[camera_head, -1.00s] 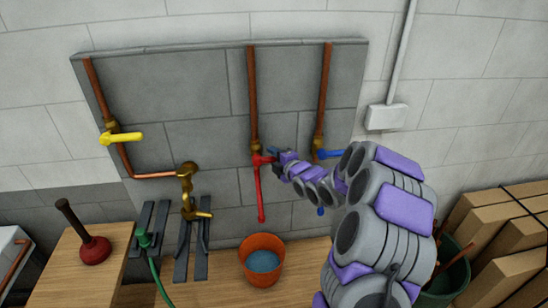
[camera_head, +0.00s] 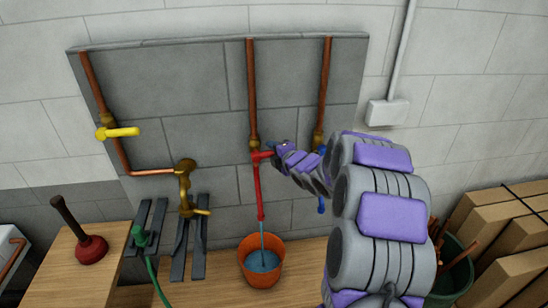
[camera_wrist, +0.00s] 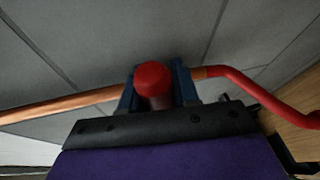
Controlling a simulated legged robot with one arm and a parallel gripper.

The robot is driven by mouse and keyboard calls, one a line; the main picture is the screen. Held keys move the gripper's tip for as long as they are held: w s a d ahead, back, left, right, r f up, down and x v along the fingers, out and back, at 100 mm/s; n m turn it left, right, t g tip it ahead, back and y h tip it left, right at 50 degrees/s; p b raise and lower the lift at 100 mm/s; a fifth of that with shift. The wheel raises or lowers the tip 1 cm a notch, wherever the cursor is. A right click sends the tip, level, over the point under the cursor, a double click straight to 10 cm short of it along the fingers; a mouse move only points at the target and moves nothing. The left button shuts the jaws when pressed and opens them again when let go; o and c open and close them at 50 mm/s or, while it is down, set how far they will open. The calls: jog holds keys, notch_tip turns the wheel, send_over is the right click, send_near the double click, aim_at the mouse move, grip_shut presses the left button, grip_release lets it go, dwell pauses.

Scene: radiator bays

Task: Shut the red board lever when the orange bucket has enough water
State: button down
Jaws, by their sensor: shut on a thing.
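The red board lever (camera_head: 262,156) sits on the middle copper pipe, above a red spout (camera_head: 258,190). My gripper (camera_head: 274,151) is at the lever and mostly hidden by my arm. In the wrist view, my gripper (camera_wrist: 156,90) has its two blue fingers on either side of the lever's round red end (camera_wrist: 153,76), shut on it. The orange bucket (camera_head: 244,264) stands upright on the wooden bench below the spout. A thin water stream (camera_head: 262,238) falls into it. Blue water (camera_head: 263,260) stands inside, below the rim; its exact depth is hard to tell.
A yellow lever (camera_head: 118,132) is on the left pipe and a blue one on the right, partly behind my arm. A brass tap (camera_head: 186,185), a green hose fitting (camera_head: 140,238) and a plunger (camera_head: 91,248) are left of the bucket. Boxes (camera_head: 505,235) stand at the right.

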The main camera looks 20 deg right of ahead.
jog(key=shift+a+r+n+g+h+b, duration=0.2)
jog(key=shift+r+n+g+h+b, duration=0.45)
jog(key=shift+n+b, duration=0.4)
jog(key=c, duration=1.1)
grip_release()
jog(key=shift+a, duration=0.1)
jog(key=shift+o, duration=0.9)
jog(key=shift+r, duration=0.1)
jog(key=p+v, duration=0.3)
jog(key=v, duration=1.4)
